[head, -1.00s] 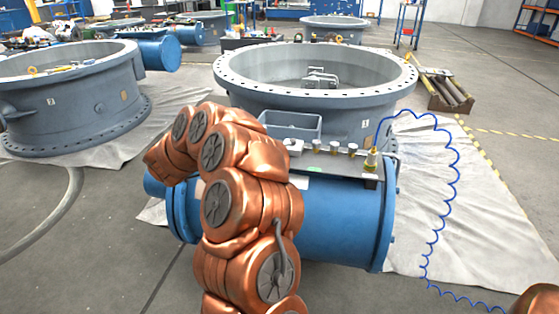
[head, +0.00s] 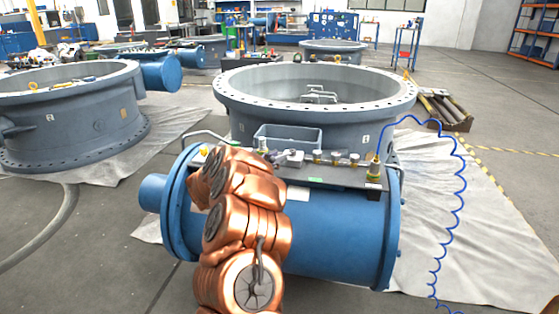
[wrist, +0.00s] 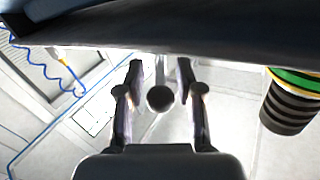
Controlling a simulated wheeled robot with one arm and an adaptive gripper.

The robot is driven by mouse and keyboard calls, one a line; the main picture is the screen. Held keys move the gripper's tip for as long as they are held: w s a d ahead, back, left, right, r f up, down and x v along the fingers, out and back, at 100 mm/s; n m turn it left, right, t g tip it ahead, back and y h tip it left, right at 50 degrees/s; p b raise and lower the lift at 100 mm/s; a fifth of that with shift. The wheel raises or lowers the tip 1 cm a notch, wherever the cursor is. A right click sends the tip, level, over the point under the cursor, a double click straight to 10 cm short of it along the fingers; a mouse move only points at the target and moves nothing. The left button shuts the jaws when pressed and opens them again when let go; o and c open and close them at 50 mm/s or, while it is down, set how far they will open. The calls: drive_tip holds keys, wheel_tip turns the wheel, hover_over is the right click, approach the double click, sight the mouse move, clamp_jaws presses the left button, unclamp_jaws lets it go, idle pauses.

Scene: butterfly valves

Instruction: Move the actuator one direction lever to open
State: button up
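The actuator (head: 335,235) of valve 1 is a blue cylinder lying in front of the grey valve ring (head: 380,120) in the head view. A grey valve block (head: 291,157) with brass fittings sits on the plate on top of it. In the wrist view my gripper (wrist: 159,74) is open, its two dark fingers apart. A dark round knob (wrist: 160,99) on a thin rod shows between the fingers, apparently the direction lever; whether they touch it I cannot tell. In the head view my copper arm hides the gripper and part of the actuator.
A coiled blue hose (head: 458,160) rises from a brass fitting (head: 374,168) at the plate's right end. A black cylinder with green and yellow bands (wrist: 290,102) is at the right in the wrist view. A second valve ring (head: 75,125) stands at left.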

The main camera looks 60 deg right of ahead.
drive_tip(key=shift+s+d, duration=0.1)
drive_tip(key=shift+d, duration=0.75)
clamp_jaws()
